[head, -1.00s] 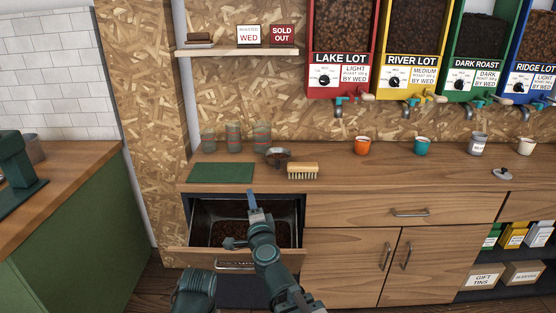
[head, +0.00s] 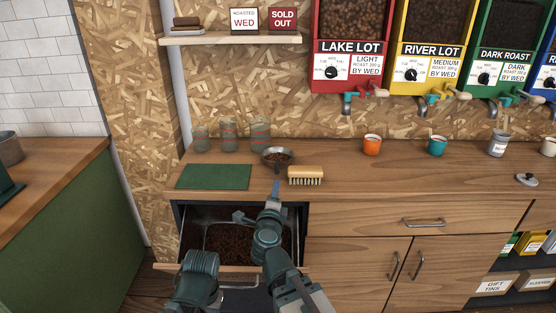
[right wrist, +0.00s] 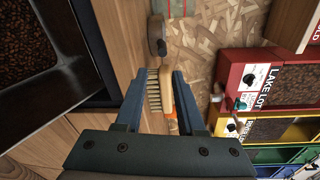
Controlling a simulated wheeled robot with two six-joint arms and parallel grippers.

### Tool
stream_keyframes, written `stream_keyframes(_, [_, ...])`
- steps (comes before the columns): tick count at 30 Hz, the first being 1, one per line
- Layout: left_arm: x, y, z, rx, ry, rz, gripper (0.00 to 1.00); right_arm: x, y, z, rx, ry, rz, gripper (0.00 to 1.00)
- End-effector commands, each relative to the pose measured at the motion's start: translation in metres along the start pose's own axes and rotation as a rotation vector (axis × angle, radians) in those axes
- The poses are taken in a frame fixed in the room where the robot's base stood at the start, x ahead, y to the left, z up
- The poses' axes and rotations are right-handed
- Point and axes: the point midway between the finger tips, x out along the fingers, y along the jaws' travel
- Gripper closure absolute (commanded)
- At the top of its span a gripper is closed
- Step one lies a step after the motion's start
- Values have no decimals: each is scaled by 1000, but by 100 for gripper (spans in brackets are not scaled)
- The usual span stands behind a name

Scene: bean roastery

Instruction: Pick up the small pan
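The small pan (head: 277,154) is a dark, round pan with brown beans in it. It stands on the wooden counter behind the brush, its short handle pointing towards me. In the right wrist view the pan (right wrist: 154,28) shows partly, beyond the fingers at the top. My right gripper (head: 275,188) is at the counter's front edge, short of the pan. In the right wrist view its two blue fingers (right wrist: 160,80) are apart with nothing held; the brush shows beyond the gap. My left gripper is not in view.
A wooden brush (head: 306,173) lies right of the pan, close by. A green mat (head: 213,177) lies to the left, with glass jars (head: 229,137) behind it. An open drawer (head: 222,268) holding beans juts out below. Orange (head: 371,146) and teal (head: 436,146) cups stand further right.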

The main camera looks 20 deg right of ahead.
Motion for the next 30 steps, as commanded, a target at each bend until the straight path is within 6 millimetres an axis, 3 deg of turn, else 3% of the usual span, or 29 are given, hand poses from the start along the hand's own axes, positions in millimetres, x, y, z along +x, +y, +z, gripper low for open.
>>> stream_keyframes(5, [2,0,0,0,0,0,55,13,0,1,0,-1,0,62])
stream_keyframes(16, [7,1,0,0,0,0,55,78,0,1,-1,-1,-1,62])
stream_keyframes(26, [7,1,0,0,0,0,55,89,-1,1,-1,-2,0,62])
stream_keyframes(30, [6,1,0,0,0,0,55,105,-3,4,0,-1,0,62])
